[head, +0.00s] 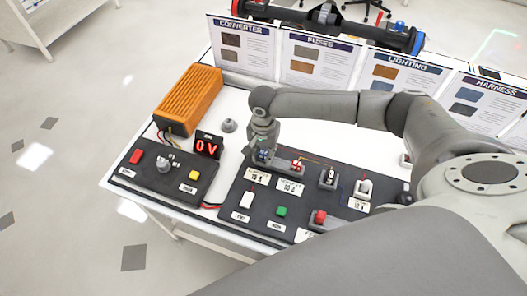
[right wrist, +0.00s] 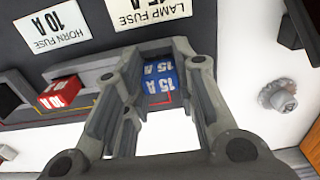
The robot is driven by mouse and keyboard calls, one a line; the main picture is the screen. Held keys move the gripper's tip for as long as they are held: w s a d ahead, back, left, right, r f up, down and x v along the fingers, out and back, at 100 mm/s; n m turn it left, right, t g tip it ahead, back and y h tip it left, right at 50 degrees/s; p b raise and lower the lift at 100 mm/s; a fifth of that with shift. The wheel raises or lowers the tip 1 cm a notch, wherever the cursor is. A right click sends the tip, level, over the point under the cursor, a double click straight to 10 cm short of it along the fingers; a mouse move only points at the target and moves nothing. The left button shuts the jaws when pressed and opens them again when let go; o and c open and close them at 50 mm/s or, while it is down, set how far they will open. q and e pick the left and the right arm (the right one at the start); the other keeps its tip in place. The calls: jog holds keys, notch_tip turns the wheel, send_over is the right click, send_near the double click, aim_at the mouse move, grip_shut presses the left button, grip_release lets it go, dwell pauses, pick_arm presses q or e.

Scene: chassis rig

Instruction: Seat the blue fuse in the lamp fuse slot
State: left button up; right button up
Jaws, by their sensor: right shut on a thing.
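The blue fuse (right wrist: 160,85), marked 15 A, is between the fingers of my right gripper (right wrist: 158,100) in the right wrist view. In the head view the right gripper (head: 262,150) points down at the far left corner of the black fuse panel (head: 239,197), with the blue fuse (head: 262,156) at its tips. The fuse is by the lamp fuse label (right wrist: 148,10), which reads 15 A. The fuse and fingers hide the lamp fuse slot, so I cannot tell how deep the fuse sits. My left gripper is not in view.
A red 10 A fuse (right wrist: 60,97) sits beside the horn fuse label (right wrist: 52,27). A control box (head: 150,180) with a red 0 V display (head: 207,146) is left of the panel. An orange converter (head: 188,98) and a grey knob (head: 229,125) stand behind. Info boards (head: 320,62) line the back.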

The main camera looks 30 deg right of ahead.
aim_at(264, 153)
jog(key=o, duration=0.9)
jog(key=shift+f, duration=0.1)
jog(key=shift+c, duration=0.2)
notch_tip(264, 153, up, 12)
jog(key=b, duration=0.1)
jog(key=shift+s, duration=0.1)
